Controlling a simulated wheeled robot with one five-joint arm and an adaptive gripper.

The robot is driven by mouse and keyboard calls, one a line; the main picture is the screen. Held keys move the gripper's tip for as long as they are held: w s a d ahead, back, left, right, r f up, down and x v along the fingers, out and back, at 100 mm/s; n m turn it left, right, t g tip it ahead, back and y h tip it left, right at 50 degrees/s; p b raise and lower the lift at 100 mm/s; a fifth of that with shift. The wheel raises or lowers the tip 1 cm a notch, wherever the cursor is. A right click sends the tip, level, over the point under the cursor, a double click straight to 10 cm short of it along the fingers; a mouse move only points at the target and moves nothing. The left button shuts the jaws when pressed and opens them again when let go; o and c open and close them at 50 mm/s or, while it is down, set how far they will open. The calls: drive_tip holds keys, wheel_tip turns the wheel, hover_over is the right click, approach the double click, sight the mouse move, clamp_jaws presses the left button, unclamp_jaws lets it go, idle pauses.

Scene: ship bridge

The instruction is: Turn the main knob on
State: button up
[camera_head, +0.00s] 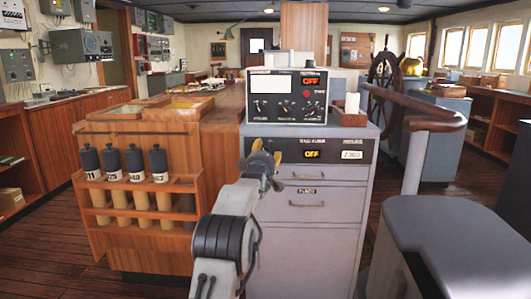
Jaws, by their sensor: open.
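A control box (286,96) stands on the grey cabinet (308,225) in the middle. It has a red lit OFF display, a white screen and several small knobs (308,107) along its lower part. A dark panel strip on the cabinet's upper front (335,152) shows a yellow lit OFF display (312,154) and a white label. My gripper (268,152) is open in front of the left end of this strip and covers part of it. I cannot tell which knob is the main one; the label text is too small to read.
A wooden rack (140,195) with several dark-capped cylinders stands left of the cabinet. A wooden handrail (410,104) and a grey seat-like block (460,235) stand on the right. A ship's wheel (385,72) is farther back. Wooden floor shows at the lower left.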

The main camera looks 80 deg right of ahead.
drive_tip(key=shift+d, duration=1.05)
clamp_jaws()
drive_tip(key=shift+p, duration=0.35)
